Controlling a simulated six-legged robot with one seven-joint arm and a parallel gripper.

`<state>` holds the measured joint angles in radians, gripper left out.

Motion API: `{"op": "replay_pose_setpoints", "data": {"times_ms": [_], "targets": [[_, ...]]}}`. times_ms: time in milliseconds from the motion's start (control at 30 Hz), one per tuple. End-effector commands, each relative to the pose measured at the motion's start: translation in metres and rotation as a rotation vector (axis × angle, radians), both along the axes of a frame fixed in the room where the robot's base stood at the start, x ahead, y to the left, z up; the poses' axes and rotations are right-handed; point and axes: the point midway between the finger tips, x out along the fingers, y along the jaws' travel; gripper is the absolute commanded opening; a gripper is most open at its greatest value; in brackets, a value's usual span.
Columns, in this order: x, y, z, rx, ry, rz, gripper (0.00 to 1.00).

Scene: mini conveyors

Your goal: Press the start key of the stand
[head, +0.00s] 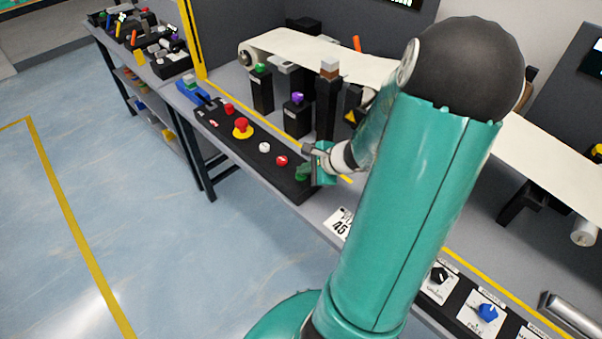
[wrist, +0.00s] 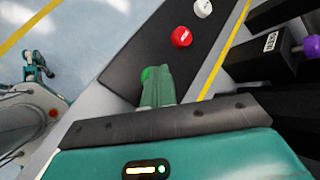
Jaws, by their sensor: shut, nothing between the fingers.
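The black control panel (head: 222,127) of the stand lies along the near edge of the bench, with a row of round keys. The green key (wrist: 147,74) is at its near right end, partly hidden behind my fingers in the wrist view. My gripper (head: 304,168) is shut and empty, its fingertips right at the green key; I cannot tell whether they touch it. A red key (head: 281,160), which also shows in the wrist view (wrist: 181,37), and a white key (head: 264,147) sit farther along the panel. A red mushroom button (head: 241,126) stands on a yellow base.
Black posts with a green knob (head: 260,68) and a purple knob (head: 297,98) stand behind the panel, before the pale conveyor belt (head: 320,50). Blue floor left of the bench is open.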

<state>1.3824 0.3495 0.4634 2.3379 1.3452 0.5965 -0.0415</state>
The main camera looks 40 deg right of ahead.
Motion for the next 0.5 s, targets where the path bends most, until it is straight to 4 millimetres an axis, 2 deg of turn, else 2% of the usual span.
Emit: {"op": "replay_pose_setpoints", "data": {"times_ms": [500], "targets": [[0.000, 0.000, 0.017, 0.000, 0.000, 0.000, 0.00]]}}
